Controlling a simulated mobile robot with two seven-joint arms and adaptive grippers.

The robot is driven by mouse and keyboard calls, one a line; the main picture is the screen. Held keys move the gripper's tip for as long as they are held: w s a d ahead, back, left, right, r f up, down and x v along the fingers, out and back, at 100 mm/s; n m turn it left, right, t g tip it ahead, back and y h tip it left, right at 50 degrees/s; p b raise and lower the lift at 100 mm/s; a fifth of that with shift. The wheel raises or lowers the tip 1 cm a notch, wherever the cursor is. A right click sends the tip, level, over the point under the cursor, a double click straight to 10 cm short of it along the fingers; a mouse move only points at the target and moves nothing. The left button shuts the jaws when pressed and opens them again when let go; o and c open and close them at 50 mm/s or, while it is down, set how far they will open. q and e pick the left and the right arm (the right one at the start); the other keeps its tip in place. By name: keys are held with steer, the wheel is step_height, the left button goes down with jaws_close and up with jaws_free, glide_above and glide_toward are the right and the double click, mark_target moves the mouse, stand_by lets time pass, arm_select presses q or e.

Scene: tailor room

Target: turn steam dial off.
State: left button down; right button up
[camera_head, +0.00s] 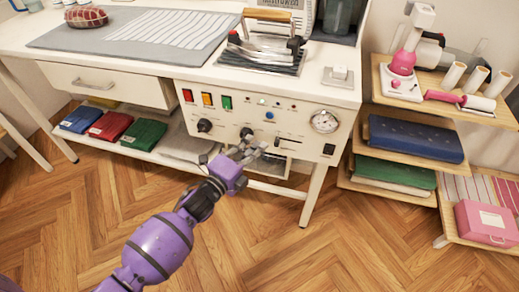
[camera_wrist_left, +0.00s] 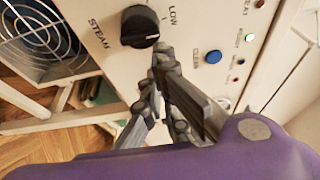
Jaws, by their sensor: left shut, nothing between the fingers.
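The steam dial (camera_wrist_left: 139,25) is a round black knob on the cream panel, with "STEAM" printed beside it and "LOW" near its rim. Its pale pointer mark faces the lower right in the left wrist view. In the head view the dial (camera_head: 246,133) is on the ironing station's front, just above my gripper. My left gripper (camera_wrist_left: 160,58) is shut and empty, its fingertips close to the dial's edge. I cannot tell whether they touch it. It also shows in the head view (camera_head: 246,150). My right gripper is in neither view.
A second black knob (camera_head: 204,125), a blue button (camera_head: 269,115), a slider (camera_head: 288,140) and a gauge (camera_head: 324,121) share the panel. An iron (camera_head: 264,52) rests on top. Folded cloths lie on the low shelf (camera_head: 158,151). The wooden floor in front is clear.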

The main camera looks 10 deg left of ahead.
mark_target(243, 137)
arm_select(q)
steer(key=shift+a+r+n+t, duration=0.2)
steer(key=shift+r+n+t, duration=0.15)
steer(key=shift+n, duration=0.65)
stand_by(0.4)
steer(key=shift+a+r+n, duration=0.1)
steer(key=shift+n, duration=0.3)
steer(key=shift+a+r+n+t+y+b, duration=0.3)
steer(key=shift+n+t, duration=0.2)
steer(key=shift+n, duration=1.15)
steer(key=shift+a+r+n+t+y+b, duration=0.1)
steer(key=shift+a+r+n+t+y, duration=0.3)
steer(key=shift+n, duration=1.3)
steer(key=shift+a+r+n+t+y+b, duration=0.1)
steer(key=shift+a+r+n+t+b, duration=0.4)
steer(key=shift+n, duration=1.15)
steer(key=shift+f+n+t+y, duration=0.3)
steer(key=shift+n+t+y, duration=0.1)
steer(key=shift+n, duration=0.2)
steer(key=shift+w+r+p, duration=0.1)
steer(key=shift+r+p, duration=0.05)
steer(key=shift+p, duration=0.2)
